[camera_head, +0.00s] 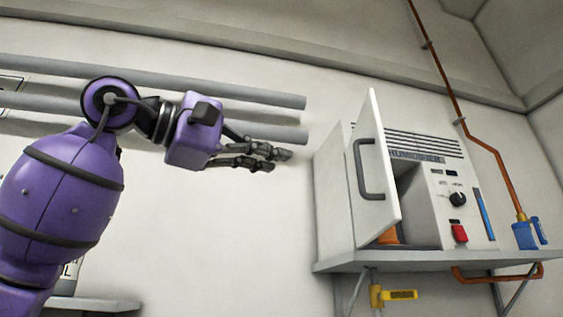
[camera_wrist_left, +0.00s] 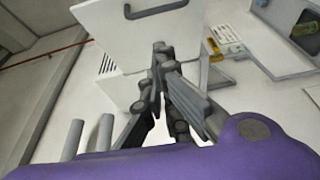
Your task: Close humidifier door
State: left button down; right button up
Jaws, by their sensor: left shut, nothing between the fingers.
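The white humidifier (camera_head: 440,185) stands on a wall shelf at the right of the head view. Its white door (camera_head: 375,170) stands open, swung out toward the left front, with a dark bar handle (camera_head: 370,169) on its face. The opening beside the door shows a grey inside with something orange low down. My left gripper (camera_head: 282,160) is shut and empty, left of the door and apart from it in the head view. In the left wrist view the shut fingers (camera_wrist_left: 160,55) point toward the door (camera_wrist_left: 150,30), whose handle (camera_wrist_left: 155,10) shows at the top. My right gripper is not in view.
The grey shelf (camera_head: 330,262) carries the humidifier and a blue fitting (camera_head: 525,234) with an orange pipe (camera_head: 470,130). A yellow valve handle (camera_head: 400,294) sits below the shelf. Grey pipes (camera_head: 260,95) run along the wall behind my left arm.

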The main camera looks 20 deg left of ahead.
pick_arm(q)
jog(key=s+d+p+x, duration=0.1)
jog(key=d+x, duration=0.1)
jog(key=x, duration=0.9)
jog(key=shift+s+f, duration=0.2)
jog(key=shift+s, duration=0.1)
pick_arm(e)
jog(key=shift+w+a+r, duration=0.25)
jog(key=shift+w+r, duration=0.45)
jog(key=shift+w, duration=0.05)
pick_arm(q)
jog(key=shift+s+d, duration=0.1)
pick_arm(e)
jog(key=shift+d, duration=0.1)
pick_arm(q)
jog(key=shift+d, duration=0.1)
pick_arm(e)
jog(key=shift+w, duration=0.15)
